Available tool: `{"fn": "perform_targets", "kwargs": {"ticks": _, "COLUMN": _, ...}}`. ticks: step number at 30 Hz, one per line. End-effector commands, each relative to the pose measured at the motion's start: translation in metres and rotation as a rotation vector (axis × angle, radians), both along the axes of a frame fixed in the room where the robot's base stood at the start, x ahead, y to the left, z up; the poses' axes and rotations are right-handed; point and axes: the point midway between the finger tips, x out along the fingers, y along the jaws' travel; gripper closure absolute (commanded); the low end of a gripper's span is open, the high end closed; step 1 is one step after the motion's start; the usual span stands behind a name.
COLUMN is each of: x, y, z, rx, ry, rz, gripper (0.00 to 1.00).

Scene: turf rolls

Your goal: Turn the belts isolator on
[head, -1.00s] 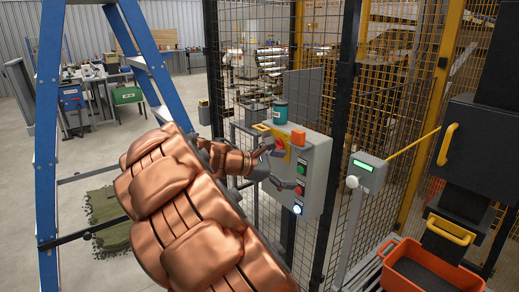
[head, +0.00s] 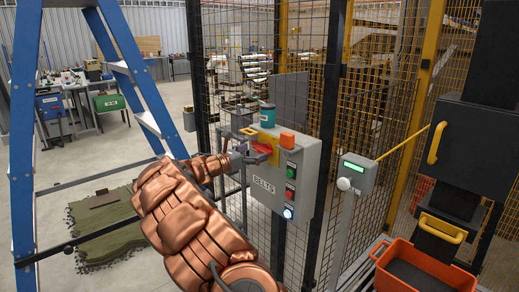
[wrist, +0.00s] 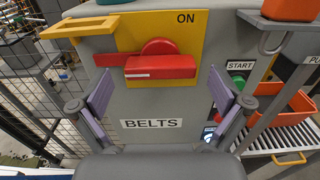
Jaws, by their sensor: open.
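The belts isolator is a red rotary handle (head: 262,148) on a yellow plate, on the front of a grey control box (head: 277,188). In the wrist view the red handle (wrist: 160,66) lies horizontal, its white line toward the left. "ON" is printed at the plate's upper right (wrist: 186,18). A "BELTS" label (wrist: 151,124) is below it. My gripper (wrist: 160,90) is open, its purple-padded fingers left and right of the handle and a little below it, with nothing between them. In the head view my gripper (head: 240,158) is left of the handle.
A green START button (wrist: 239,80), a red button and a lit white-blue one are right of the handle. A yellow bracket (wrist: 80,27) juts out upper left. Mesh fence surrounds the box.

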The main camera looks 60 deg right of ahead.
Motion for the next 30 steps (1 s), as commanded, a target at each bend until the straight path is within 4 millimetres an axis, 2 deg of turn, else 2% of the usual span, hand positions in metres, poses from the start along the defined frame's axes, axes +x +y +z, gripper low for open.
{"fn": "perform_targets", "kwargs": {"ticks": 3, "x": -0.005, "y": -0.016, "z": 0.001, "rx": 0.001, "ry": 0.000, "rz": -0.002, "gripper": 0.00}}
{"fn": "perform_targets", "kwargs": {"ticks": 9, "x": -0.008, "y": -0.031, "z": 0.002, "rx": -0.001, "ry": -0.002, "rz": 0.001, "gripper": 0.00}}
{"fn": "perform_targets", "kwargs": {"ticks": 19, "x": -0.008, "y": -0.033, "z": 0.001, "rx": -0.001, "ry": -0.002, "rz": 0.003, "gripper": 0.00}}
{"fn": "perform_targets", "kwargs": {"ticks": 30, "x": -0.007, "y": -0.033, "z": 0.001, "rx": -0.001, "ry": -0.002, "rz": 0.005, "gripper": 0.38}}
